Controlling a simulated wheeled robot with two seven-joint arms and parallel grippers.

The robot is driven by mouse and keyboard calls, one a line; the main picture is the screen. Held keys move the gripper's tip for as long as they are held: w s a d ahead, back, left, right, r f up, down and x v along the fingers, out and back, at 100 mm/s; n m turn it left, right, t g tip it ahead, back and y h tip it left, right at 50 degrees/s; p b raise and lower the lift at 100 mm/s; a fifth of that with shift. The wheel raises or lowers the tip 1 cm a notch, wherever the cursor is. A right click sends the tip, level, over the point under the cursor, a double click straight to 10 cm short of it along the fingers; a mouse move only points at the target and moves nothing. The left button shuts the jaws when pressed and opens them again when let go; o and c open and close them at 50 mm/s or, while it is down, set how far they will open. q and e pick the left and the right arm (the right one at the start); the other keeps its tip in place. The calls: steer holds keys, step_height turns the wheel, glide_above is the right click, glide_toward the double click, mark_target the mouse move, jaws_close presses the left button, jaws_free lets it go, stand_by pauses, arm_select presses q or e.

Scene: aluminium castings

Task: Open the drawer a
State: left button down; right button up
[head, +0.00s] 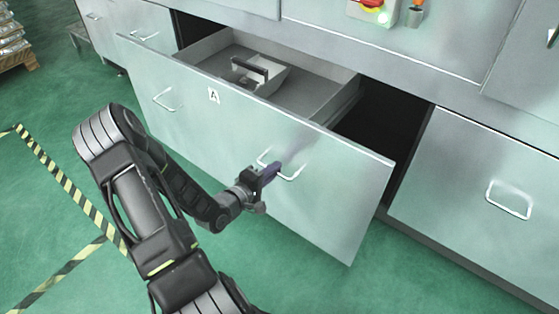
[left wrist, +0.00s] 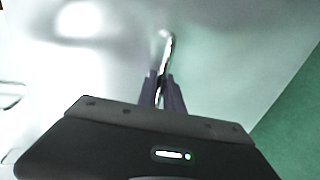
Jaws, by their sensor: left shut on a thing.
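Drawer A (head: 230,117) is a wide grey metal drawer with an "A" label on its front, and it stands pulled out from the cabinet. Its inside shows from above. My left gripper (head: 272,170) is shut on the drawer's right-hand handle (head: 291,177), a pale bar. In the left wrist view the dark fingers (left wrist: 162,92) close around the handle (left wrist: 168,52), which runs up from between them. A second handle (head: 163,100) on the left of the same front is free. My right gripper is not in view.
Inside the drawer lies a light box-like part with a dark handle (head: 250,70). Another closed drawer with a handle (head: 508,199) is at the right. A red knob (head: 372,4) is on the panel above. Green floor with striped tape (head: 62,182) lies at left.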

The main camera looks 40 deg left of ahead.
arm_select(q)
steer(key=shift+s, duration=0.45)
steer(key=c, duration=1.5)
jaws_free()
steer(key=p+v, duration=0.1)
steer(key=v, duration=0.6)
steer(key=shift+s+p, duration=0.3)
steer(key=shift+s, duration=0.1)
